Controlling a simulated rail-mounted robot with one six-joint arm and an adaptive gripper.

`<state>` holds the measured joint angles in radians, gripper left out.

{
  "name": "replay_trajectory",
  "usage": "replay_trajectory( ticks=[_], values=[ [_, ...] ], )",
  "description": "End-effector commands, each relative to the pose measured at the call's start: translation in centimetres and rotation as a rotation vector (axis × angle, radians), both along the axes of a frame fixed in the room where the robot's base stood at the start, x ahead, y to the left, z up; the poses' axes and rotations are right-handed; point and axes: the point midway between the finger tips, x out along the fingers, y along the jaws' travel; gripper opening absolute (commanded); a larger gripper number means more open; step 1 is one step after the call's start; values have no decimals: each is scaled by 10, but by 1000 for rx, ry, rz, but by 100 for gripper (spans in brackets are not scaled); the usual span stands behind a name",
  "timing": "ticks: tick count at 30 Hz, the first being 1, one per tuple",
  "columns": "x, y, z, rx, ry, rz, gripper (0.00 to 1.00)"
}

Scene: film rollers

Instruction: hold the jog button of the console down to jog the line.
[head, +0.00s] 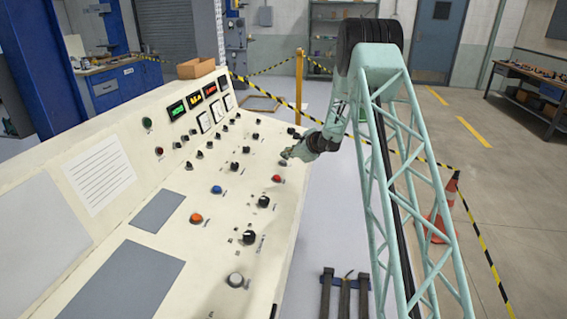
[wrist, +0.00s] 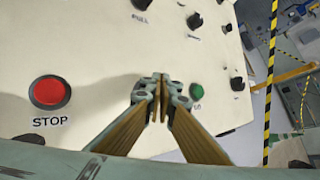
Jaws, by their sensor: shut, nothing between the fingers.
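The cream console (head: 130,225) has a sloped panel with several buttons and knobs. In the wrist view a green button (wrist: 197,90) lies just right of my gripper (wrist: 160,82), its label mostly covered by a finger, so I cannot read whether it is the jog button. A red button (wrist: 49,92) labelled STOP lies to the left; it also shows in the head view (head: 277,178). My gripper (head: 286,157) is shut and empty, its fingertips over bare panel between the two buttons. I cannot tell whether they touch the panel. The green button is hidden in the head view.
Black knobs (head: 263,202) stand around the gripper. A blue button (head: 216,189), an orange button (head: 196,218) and a pale button (head: 235,280) sit nearer on the panel. Black-yellow tape (head: 476,225) and an orange cone (head: 438,225) stand right of my arm. The floor beside the console is mostly clear.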

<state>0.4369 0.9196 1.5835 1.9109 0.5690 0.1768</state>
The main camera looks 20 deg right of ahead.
Motion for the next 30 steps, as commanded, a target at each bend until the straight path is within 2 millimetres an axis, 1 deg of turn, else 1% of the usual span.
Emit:
replay_trajectory(
  ticks=[8,24,30],
  values=[
    [-1,-1,7,0,-1,-1,0],
    [-5,-7,39,0,-1,-1,0],
    [-6,-9,47,0,0,0,0]
  ],
)
